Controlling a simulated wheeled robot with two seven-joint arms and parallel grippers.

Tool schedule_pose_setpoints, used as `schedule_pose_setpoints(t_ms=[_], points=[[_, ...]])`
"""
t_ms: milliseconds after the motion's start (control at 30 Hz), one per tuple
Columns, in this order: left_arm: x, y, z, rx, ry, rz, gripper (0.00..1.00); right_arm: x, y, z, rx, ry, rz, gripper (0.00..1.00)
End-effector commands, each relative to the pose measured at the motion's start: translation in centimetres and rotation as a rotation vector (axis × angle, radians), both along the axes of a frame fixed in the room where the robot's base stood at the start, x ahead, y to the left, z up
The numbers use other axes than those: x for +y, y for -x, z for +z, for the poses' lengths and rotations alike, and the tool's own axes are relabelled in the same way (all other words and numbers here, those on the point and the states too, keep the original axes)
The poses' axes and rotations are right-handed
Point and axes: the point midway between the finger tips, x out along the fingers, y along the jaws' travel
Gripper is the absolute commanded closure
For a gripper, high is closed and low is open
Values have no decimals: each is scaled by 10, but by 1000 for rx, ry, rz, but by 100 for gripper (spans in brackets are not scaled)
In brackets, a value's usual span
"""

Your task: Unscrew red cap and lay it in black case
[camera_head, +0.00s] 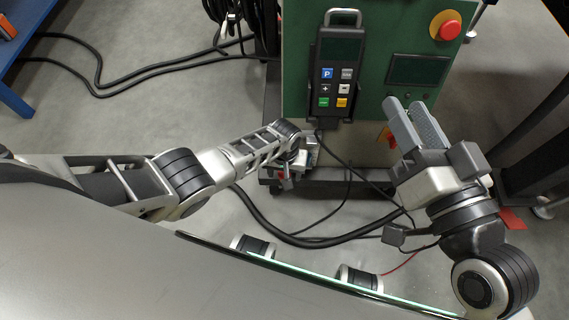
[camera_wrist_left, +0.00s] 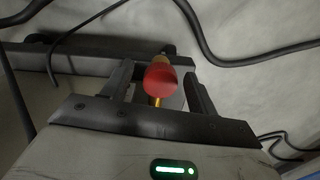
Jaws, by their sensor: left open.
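The red cap (camera_wrist_left: 160,78) shows in the left wrist view, with a yellow brass-coloured part just below it. My left gripper (camera_wrist_left: 161,88) is open, with one finger on each side of the cap; I cannot tell whether either finger touches it. In the head view my left gripper (camera_head: 290,165) is low by the front of the green machine, and its fingers are hard to make out. I cannot make out a black case.
The green machine (camera_head: 296,70) carries a hanging control pendant (camera_head: 337,75), a dark screen (camera_head: 418,70) and a red stop button (camera_head: 448,27). Black cables (camera_head: 285,232) loop over the floor. A blue bench (camera_head: 12,98) stands at far left. Grey floor is open at left.

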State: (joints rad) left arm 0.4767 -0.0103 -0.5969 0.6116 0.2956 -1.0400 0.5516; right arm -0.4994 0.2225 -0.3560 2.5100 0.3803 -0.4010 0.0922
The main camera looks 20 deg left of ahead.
Motion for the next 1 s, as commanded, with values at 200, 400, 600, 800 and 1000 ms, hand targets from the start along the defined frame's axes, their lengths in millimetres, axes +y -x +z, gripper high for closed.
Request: schedule_pose_setpoints(t_ms=[200,400,600,800,1000], points=[[0,0,42,-2,1,0,41,0,0,34,0,0,0,64],[0,0,93,-2,1,0,41,0,0,69,0,0,0,64],[0,0,132,0,2,2,41,0,0,90,0,0,0,64],[0,0,153,1,1,1,41,0,0,100,0,0,0,64],[0,0,165,2,0,2,41,0,0,109,0,0,0,64]])
